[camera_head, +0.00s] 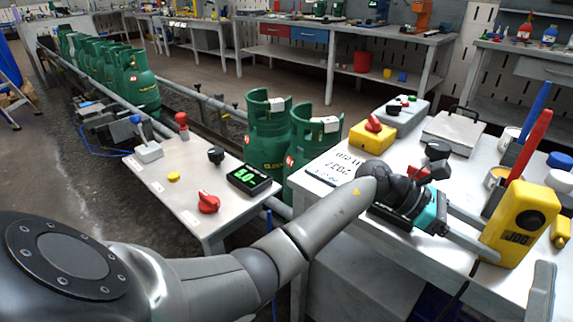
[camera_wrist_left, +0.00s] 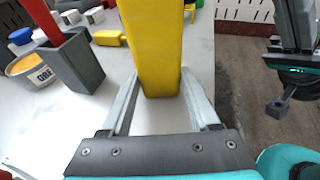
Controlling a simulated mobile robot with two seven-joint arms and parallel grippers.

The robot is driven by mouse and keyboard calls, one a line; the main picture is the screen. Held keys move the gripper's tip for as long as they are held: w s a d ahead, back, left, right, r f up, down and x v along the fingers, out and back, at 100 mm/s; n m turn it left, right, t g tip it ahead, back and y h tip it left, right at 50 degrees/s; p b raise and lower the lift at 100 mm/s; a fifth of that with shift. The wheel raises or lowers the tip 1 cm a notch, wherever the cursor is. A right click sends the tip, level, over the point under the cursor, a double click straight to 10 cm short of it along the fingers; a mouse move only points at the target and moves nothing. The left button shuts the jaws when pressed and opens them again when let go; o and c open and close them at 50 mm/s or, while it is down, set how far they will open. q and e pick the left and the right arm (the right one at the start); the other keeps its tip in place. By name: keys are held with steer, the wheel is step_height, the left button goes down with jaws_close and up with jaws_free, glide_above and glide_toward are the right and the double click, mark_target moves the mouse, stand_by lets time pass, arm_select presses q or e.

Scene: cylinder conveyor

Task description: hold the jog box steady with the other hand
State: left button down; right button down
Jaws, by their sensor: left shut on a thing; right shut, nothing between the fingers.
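The jog box (camera_head: 513,232) is a yellow box with a black round button and a "JOG" label, leaning at the right of the white table in the head view. My left gripper (camera_head: 490,240) reaches across the table and is shut on the box. In the left wrist view the yellow box (camera_wrist_left: 155,40) stands between the two fingers of my left gripper (camera_wrist_left: 158,78). My right gripper (camera_head: 542,285) is at the lower right edge, shut and empty, apart from the box. Its fingers (camera_wrist_left: 296,25) show together in the left wrist view. Whether the box touches the table is unclear.
A yellow box with a red knob (camera_head: 372,138) and a scale (camera_head: 452,130) stand further back. A control table (camera_head: 180,190) is at left.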

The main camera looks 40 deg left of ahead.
arm_select(q)
steer(key=shift+c, duration=0.2)
jaws_free()
steer(key=shift+a, duration=0.1)
steer(key=v, duration=1.2)
steer(key=shift+s, duration=0.1)
